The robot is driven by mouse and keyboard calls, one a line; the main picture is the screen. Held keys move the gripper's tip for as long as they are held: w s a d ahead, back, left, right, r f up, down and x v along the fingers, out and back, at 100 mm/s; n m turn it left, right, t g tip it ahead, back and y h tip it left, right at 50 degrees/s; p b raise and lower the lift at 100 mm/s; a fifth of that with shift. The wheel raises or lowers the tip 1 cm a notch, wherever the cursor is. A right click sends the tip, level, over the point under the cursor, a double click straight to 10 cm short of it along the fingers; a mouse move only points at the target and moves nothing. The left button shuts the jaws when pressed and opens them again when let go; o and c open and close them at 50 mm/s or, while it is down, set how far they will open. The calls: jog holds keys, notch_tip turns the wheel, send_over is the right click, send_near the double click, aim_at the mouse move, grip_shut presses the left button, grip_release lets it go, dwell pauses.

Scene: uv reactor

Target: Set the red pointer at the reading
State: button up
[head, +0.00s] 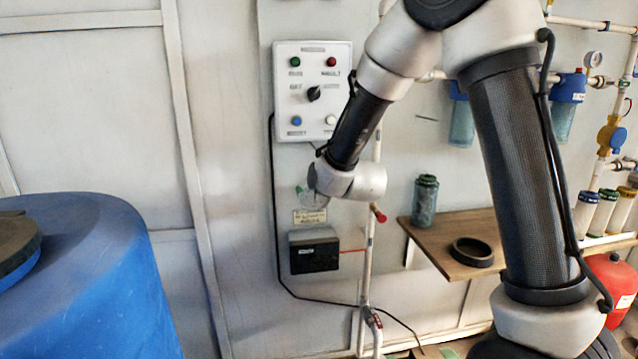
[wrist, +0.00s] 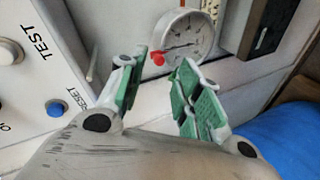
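In the wrist view a round white gauge (wrist: 188,38) with a dark needle is on the wall panel, just past my fingertips. A small red pointer (wrist: 158,59) shows at the gauge's near edge, between the tips of my gripper (wrist: 162,62). My gripper is open, with one green-padded finger on each side of the pointer. I cannot tell if either finger touches it. The scale figures are too blurred to read.
A control box (head: 313,90) with buttons and a black knob is above my wrist. A label (head: 310,217) and a black box (head: 314,255) are below it. A pipe with a red end (head: 378,212) is close on the right. A blue barrel (head: 90,285) stands at left.

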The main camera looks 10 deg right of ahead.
jog(key=v, duration=0.7)
jog(key=shift+f, duration=0.1)
